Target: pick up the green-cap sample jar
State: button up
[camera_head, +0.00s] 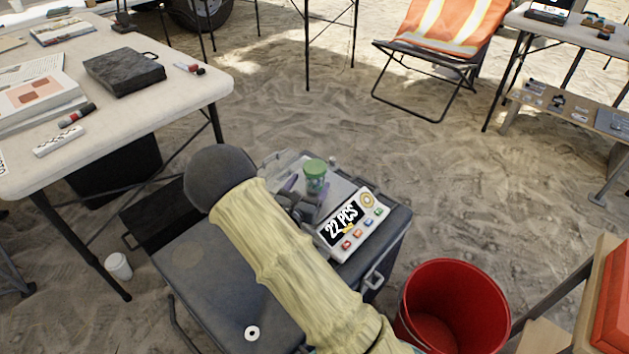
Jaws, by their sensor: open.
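The green-cap sample jar (315,177) stands upright, its green lid on top, on a grey plate by a white device with a display reading "22 PCS" (351,224). My gripper (304,203) is just in front of and left of the jar, partly hidden behind my own sleeved arm. Its jaws are open. I cannot tell whether a finger touches the jar.
The device sits on a dark case (215,262). A red bucket (455,305) stands at right. A white table (130,110) with books and a black case (124,72) is at left. An orange folding chair (447,28) stands behind on open sand.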

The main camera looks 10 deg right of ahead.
aim_at(311, 181)
jog(key=x, duration=0.1)
jog(key=b+x, duration=0.1)
jog(key=x, duration=0.1)
jog(key=b+x, duration=0.1)
jog(key=shift+w+d+f, duration=0.2)
jog(key=shift+w+f, duration=0.05)
jog(key=shift+f, duration=0.05)
jog(key=shift+w+d+r, duration=0.1)
jog(key=shift+w+r, duration=0.05)
jog(key=shift+w, duration=0.05)
jog(key=c, duration=1.2)
notch_tip(311, 181, up, 10)
jog(key=p, duration=0.4)
